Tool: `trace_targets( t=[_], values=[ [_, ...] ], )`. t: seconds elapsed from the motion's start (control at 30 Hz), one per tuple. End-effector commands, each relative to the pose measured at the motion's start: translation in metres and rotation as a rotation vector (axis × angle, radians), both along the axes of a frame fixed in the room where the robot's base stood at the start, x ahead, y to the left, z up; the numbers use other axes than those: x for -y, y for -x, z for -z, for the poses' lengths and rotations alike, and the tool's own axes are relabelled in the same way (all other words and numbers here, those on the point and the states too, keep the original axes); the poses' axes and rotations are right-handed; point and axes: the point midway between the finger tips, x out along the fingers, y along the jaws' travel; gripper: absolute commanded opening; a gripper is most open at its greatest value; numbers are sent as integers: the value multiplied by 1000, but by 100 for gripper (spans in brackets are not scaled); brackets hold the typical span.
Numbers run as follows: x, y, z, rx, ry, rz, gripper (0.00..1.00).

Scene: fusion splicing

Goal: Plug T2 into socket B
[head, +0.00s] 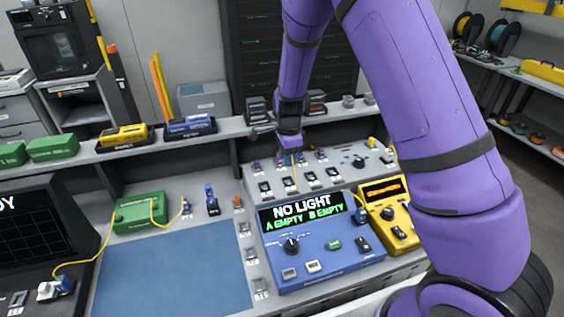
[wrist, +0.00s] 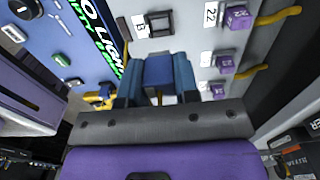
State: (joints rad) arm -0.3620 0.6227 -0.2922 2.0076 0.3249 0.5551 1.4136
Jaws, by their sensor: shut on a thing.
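My gripper (head: 290,155) hangs above the grey sloped socket panel (head: 340,165). In the wrist view my gripper (wrist: 157,92) is shut on a blue plug (wrist: 158,70), with a bit of yellow cable below it. No label on the plug is readable, so I cannot confirm it is T2. A dark square socket (wrist: 160,24) lies just beyond the plug, beside a white label that looks like B or 13. The plug appears apart from this socket. The blue meter (head: 320,255) displays "NO LIGHT", "A EMPTY", "B EMPTY".
Purple plugs (wrist: 225,63) with yellow cables sit along the panel, close to the gripper. A yellow device (head: 391,213) stands right of the meter. A green box (head: 141,212) with yellow cable is at the left. The blue mat (head: 175,275) is clear.

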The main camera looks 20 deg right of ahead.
Motion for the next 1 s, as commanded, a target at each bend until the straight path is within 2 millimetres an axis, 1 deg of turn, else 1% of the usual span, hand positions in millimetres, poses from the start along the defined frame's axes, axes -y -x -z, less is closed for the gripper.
trace_targets(
  t=[0.17,0.7,0.83,1.0],
  values=[
    [1,0,7,-2,0,1,6],
    [1,0,51,-1,0,1,6],
    [1,0,58,-2,0,1,6],
    [1,0,62,0,0,1,6]
  ],
)
